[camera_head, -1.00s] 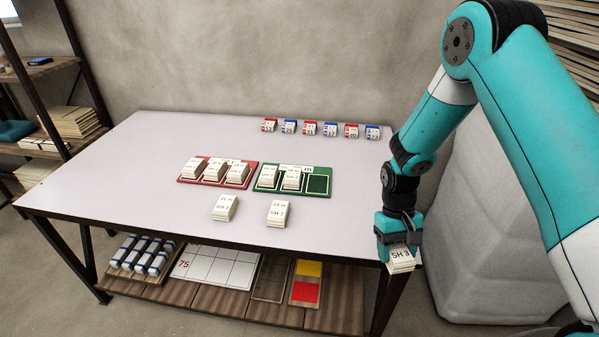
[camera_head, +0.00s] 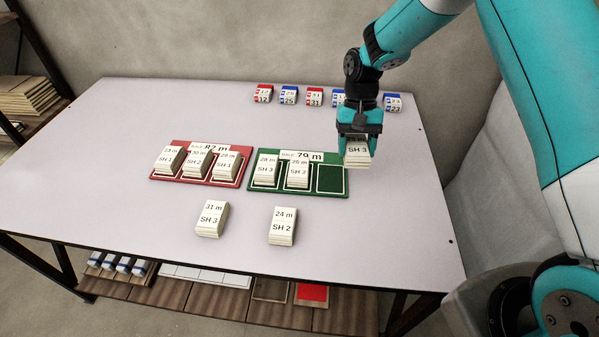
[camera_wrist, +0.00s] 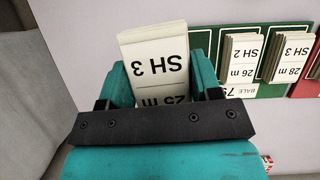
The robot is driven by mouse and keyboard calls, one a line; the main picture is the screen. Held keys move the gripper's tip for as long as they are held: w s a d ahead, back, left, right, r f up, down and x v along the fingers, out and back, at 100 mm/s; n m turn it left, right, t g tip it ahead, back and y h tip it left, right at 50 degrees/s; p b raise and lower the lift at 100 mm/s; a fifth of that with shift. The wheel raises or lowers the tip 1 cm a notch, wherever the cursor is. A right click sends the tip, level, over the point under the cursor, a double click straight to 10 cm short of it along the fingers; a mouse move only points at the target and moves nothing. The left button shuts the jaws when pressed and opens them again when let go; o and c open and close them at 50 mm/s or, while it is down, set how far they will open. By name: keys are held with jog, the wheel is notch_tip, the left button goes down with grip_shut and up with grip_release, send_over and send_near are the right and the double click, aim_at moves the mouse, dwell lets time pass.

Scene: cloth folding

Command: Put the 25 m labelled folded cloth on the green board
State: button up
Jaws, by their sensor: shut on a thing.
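My gripper (camera_head: 360,122) is shut on a folded cloth (camera_head: 357,156) labelled SH 3. In the wrist view the held cloth (camera_wrist: 157,65) reads "25 m" upside down, partly covered by my gripper (camera_wrist: 160,85). The green board (camera_head: 257,186) lies on the table, marked 79 m. Its left slot holds a 28 m SH 3 cloth (camera_head: 265,170) and its middle slot a 26 m SH 2 cloth (camera_head: 298,171). Its right slot (camera_head: 330,179) is empty. The held cloth is above the table, close to the board's right end. The green board also shows in the wrist view (camera_wrist: 270,90).
A red board (camera_head: 156,178) marked 82 m holds three cloths, left of the green board. A 31 m cloth (camera_head: 212,219) and a 24 m cloth (camera_head: 283,226) lie in front. Several small red and blue blocks (camera_head: 289,94) line the back. The table's right side is clear.

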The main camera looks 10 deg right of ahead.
notch_tip(320, 180, up, 7)
jog(key=b, duration=0.3)
send_over(330, 182)
jog(key=w, duration=0.1)
jog(key=shift+m, duration=0.4)
jog(key=f+b, duration=0.1)
jog(key=f, duration=0.3)
jog(key=f+b, duration=0.1)
jog(key=f, duration=0.4)
jog(key=f+b, duration=0.1)
jog(key=f, duration=0.3)
jog(key=shift+w+d+f, duration=0.1)
jog(key=shift+d+f, duration=0.15)
jog(key=shift+f, duration=2.7)
